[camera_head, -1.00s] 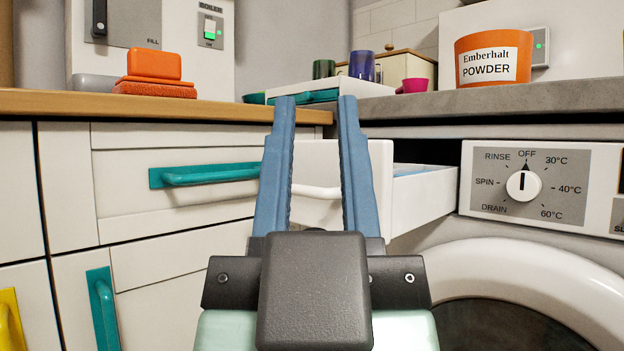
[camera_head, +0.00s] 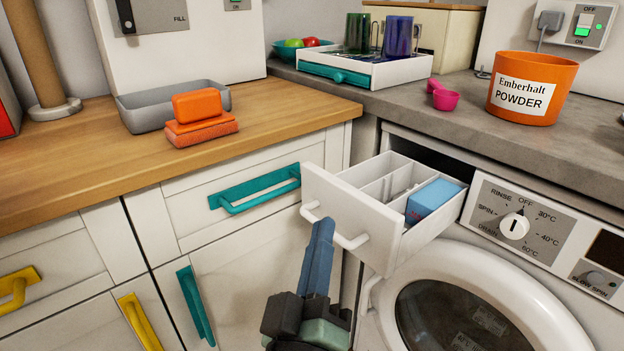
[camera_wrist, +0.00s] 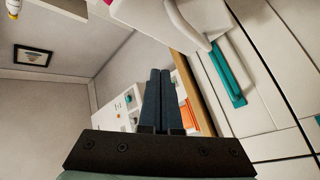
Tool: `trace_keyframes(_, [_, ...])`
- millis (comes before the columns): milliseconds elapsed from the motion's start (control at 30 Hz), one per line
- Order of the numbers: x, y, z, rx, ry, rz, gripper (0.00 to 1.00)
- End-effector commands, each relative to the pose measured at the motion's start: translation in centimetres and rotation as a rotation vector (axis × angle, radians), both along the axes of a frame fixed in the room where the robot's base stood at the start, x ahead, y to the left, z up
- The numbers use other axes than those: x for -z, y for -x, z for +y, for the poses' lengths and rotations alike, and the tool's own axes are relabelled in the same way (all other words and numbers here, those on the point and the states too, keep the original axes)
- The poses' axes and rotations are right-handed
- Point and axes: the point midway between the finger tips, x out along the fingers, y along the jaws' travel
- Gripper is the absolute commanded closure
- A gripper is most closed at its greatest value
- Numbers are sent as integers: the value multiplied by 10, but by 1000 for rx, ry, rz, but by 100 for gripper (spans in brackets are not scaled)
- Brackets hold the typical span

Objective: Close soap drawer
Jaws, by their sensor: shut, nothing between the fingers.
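The white soap drawer (camera_head: 350,232) is pulled out of the washing machine, to the left of the dial panel. It has several compartments, and a blue block (camera_head: 433,198) lies in the right one. A white bar handle (camera_head: 335,228) is on its front. My gripper (camera_head: 325,225) is shut and empty, with its fingertips in front of the drawer front, by the handle; I cannot tell if they touch. In the wrist view my shut fingers (camera_wrist: 159,75) point past a white drawer part (camera_wrist: 175,22) at the top.
The washer door (camera_head: 480,300) is below the drawer. A teal-handled cabinet drawer (camera_head: 255,190) is close on the left. The stone counter above holds a pink scoop (camera_head: 442,96), an orange powder tub (camera_head: 530,88) and a white tray (camera_head: 375,72) with cups.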

Motion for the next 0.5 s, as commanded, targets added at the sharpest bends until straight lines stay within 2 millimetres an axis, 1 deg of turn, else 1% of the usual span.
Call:
trace_keyframes(33, [-13, 2, 3, 6, 42, 37, 100])
trace_keyframes(267, [-4, 19, 17, 22, 262, 181, 100])
trace_keyframes(500, [2, 51, 31, -3, 496, 315, 100])
